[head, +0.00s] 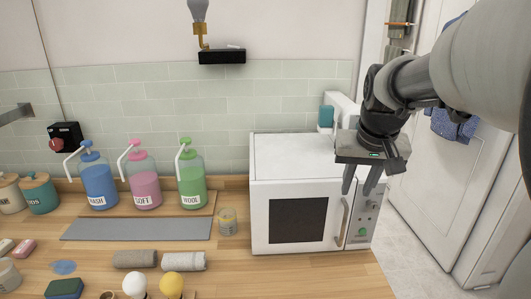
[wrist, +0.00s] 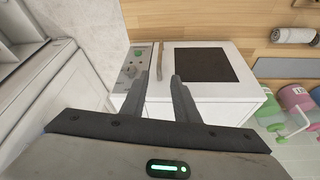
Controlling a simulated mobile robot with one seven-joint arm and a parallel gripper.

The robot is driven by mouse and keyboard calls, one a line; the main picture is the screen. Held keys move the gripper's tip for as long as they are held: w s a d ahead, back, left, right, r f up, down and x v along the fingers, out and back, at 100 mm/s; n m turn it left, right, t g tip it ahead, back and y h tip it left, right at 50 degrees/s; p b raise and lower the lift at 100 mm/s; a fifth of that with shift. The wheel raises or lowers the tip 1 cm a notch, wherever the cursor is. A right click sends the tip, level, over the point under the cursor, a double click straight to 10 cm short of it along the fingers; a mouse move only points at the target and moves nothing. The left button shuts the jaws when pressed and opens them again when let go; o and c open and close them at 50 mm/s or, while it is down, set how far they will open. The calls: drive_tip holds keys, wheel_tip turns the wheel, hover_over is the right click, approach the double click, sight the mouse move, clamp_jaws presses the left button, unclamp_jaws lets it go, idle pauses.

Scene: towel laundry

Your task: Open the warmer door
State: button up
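The warmer (head: 262,176) is a white microwave-like box on the wooden counter. Its door has a dark window (head: 297,220) and looks shut. The upright metal handle (head: 342,223) is at the door's right side, beside a control panel (head: 367,220) with knobs and a green button. In the wrist view the handle (wrist: 160,62) lies beyond my fingertips, near the dark window (wrist: 203,64). My gripper (head: 358,186) is open and empty, with its fingers pointing down by the warmer's upper right front. In the wrist view my gripper (wrist: 159,78) shows a gap between the fingers.
Blue, pink and green pump bottles (head: 191,182) stand left of the warmer. A glass jar (head: 227,221) stands close to its left side. Rolled towels (head: 184,261) lie at the counter's front. A white door (head: 446,170) with a blue cloth is at right.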

sight(345, 218)
drive_tip(key=b+x, duration=0.1)
drive_tip(key=x, duration=1.6)
drive_tip(key=shift+s, duration=0.1)
clamp_jaws()
